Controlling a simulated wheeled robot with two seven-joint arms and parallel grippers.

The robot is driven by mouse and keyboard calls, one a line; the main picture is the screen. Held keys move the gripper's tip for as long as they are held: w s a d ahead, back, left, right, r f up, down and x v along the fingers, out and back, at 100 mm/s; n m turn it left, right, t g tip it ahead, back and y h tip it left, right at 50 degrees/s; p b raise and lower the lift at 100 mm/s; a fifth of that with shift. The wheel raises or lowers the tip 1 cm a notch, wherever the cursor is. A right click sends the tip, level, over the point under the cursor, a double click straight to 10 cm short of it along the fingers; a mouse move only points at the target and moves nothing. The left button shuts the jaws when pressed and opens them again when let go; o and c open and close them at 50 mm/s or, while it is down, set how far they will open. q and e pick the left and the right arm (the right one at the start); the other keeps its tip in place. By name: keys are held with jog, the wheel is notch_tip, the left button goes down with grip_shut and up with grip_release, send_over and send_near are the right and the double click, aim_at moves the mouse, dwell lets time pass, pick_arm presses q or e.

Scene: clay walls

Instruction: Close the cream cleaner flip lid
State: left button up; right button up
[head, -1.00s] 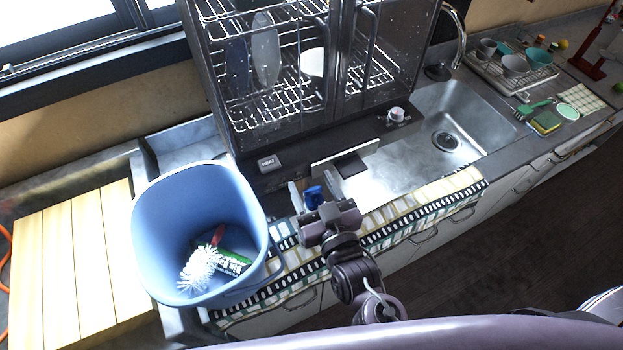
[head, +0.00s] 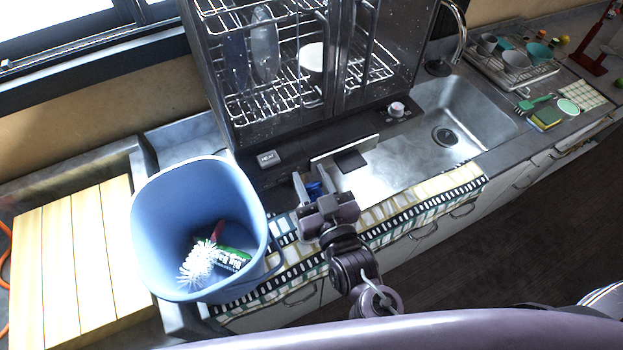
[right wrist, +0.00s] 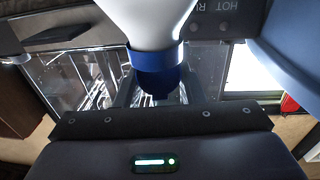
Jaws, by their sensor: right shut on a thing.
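The cream cleaner shows in the right wrist view as a white bottle (right wrist: 148,22) with a blue cap (right wrist: 158,80). The cap lies between the two fingers of my right gripper (right wrist: 158,95), with the white body beyond it. In the head view, my right gripper (head: 313,190) is at the counter's front edge, to the right of the blue bucket, and only a little of the blue cap (head: 315,188) shows between its fingers. The gripper is shut on the cap. I cannot tell whether the flip lid is open or closed. My left gripper is not in view.
The blue bucket (head: 150,215) holds a white brush (head: 200,260) and a green pack (head: 233,258). A dark glass-fronted dish cabinet (head: 225,120) stands behind. A metal sink (head: 480,118) is to the right. A patterned towel (head: 420,205) lies along the front edge.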

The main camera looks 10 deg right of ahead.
jog(key=t+b, duration=0.2)
jog(key=b, duration=0.3)
jog(key=s+f+t+y+b, duration=0.1)
jog(key=t+b, duration=0.2)
jog(key=b, duration=0.2)
jog(key=shift+s+d+f, duration=0.15)
jog(key=shift+s+t+b, duration=0.15)
jog(key=shift+t+b, duration=0.55)
jog(key=shift+b, duration=0.15)
jog(key=o, duration=1)
jog(key=shift+b+v, duration=1.3)
jog(key=shift+v, duration=2.5)
jog(key=shift+d, duration=0.1)
jog(key=shift+c, duration=0.4)
